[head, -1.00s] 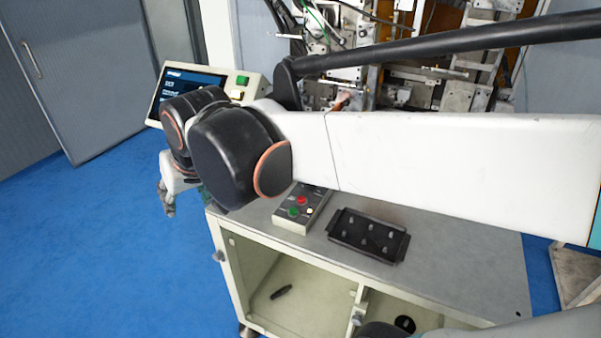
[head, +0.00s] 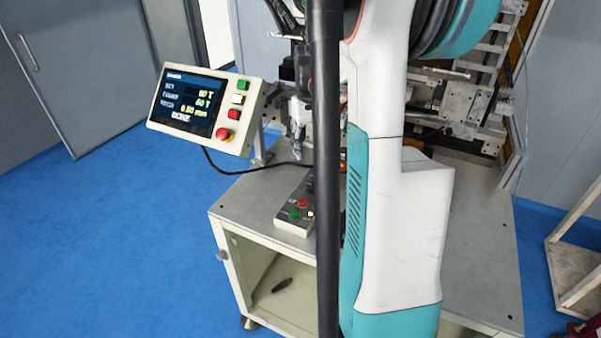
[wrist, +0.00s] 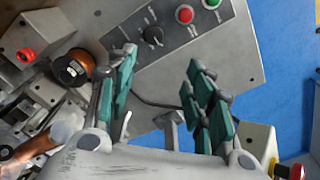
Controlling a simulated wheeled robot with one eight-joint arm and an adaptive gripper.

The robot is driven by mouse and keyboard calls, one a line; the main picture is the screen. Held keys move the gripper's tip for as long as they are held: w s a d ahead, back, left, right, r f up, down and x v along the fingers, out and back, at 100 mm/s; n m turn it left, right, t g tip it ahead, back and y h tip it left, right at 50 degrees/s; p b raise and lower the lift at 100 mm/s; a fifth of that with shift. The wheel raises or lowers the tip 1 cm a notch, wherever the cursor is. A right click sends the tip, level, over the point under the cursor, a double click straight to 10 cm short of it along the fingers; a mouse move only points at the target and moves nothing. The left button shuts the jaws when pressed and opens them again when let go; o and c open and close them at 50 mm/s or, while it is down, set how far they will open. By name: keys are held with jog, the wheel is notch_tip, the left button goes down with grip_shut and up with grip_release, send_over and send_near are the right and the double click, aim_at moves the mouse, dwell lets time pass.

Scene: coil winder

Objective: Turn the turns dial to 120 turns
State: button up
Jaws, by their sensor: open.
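The turns dial, a black round knob (wrist: 152,36), sits on a grey control panel (wrist: 200,58) in the wrist view, with small markings around it too blurred to read. My gripper (wrist: 162,58) is open and empty, its green-padded fingers spread on either side below the dial. The dial lies beyond the fingertips, nearer the left one, and no contact shows. In the head view the control box (head: 285,220) stands on the bench, partly behind my arm; I cannot make out the dial there. The screen (head: 190,103) shows a set value that looks like 60 T.
A red button (wrist: 184,14) and green button (wrist: 211,3) sit beside the dial. A copper spool (wrist: 73,68) and winder parts lie at left. The screen unit carries a red mushroom button (head: 223,134). A cable (head: 230,171) runs across the bench.

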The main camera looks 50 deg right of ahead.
aim_at(312, 185)
jog(key=f, duration=0.4)
jog(key=f+b, duration=0.1)
jog(key=f, duration=0.4)
jog(key=d+f+b, duration=0.1)
jog(key=f, duration=0.4)
jog(key=shift+s, duration=0.4)
jog(key=c, duration=1.1)
